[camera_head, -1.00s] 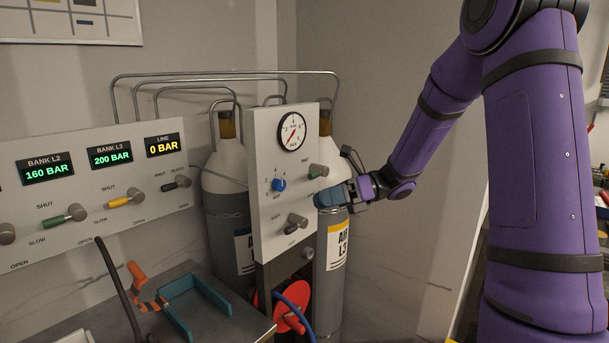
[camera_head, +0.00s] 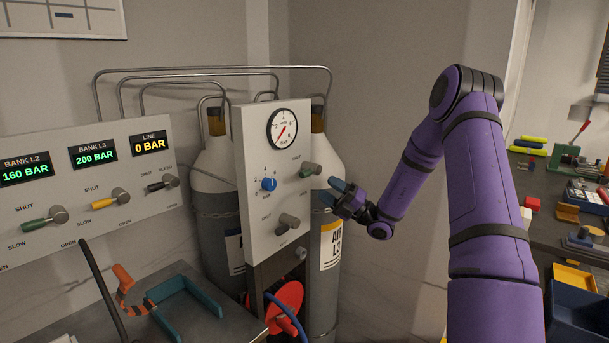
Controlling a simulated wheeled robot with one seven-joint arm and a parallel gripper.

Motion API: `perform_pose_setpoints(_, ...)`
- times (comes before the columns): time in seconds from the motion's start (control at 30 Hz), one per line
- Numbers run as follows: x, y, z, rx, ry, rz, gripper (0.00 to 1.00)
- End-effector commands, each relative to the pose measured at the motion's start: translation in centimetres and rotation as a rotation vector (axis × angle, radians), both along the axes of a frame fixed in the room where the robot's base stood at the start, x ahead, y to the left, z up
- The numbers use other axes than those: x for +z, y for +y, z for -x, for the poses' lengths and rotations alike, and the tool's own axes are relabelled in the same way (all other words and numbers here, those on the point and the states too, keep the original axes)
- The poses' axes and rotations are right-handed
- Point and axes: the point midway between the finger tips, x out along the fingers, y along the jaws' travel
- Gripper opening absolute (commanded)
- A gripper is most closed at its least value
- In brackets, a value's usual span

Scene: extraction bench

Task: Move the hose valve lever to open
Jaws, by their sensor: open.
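The upright panel (camera_head: 258,205) carries two levers. I cannot tell from the lettering which of the two is the hose valve lever. My gripper (camera_head: 333,192) is open and empty, right of the panel. It is a little below and right of the green-tipped lever and apart from both levers, in front of the right cylinder (camera_head: 330,230).
A pressure gauge (camera_head: 289,129) and blue knob (camera_head: 268,184) sit on the same panel. A red hose reel (camera_head: 287,303) with a blue hose is below. The bank panel (camera_head: 80,190) with several levers is left, above a bench with a teal bracket (camera_head: 190,305).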

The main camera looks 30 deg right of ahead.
Motion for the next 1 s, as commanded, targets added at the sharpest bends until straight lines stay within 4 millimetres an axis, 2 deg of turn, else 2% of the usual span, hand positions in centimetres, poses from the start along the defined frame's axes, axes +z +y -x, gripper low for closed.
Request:
perform_pose_setpoints(0.2,2.1,2.7,-2.3,0.004,-0.002,0.002,0.52)
perform_pose_setpoints(0.4,3.6,4.5,-3.9,0.001,-0.002,0.003,0.52)
perform_pose_setpoints(0.6,4.2,5.3,-4.6,0.001,-0.001,0.002,0.52)
perform_pose_setpoints(0.9,4.3,5.4,-4.7,0.001,-0.001,0.002,0.52)
perform_pose_setpoints(1.0,4.3,5.4,-4.7,0.001,-0.001,0.002,0.29)
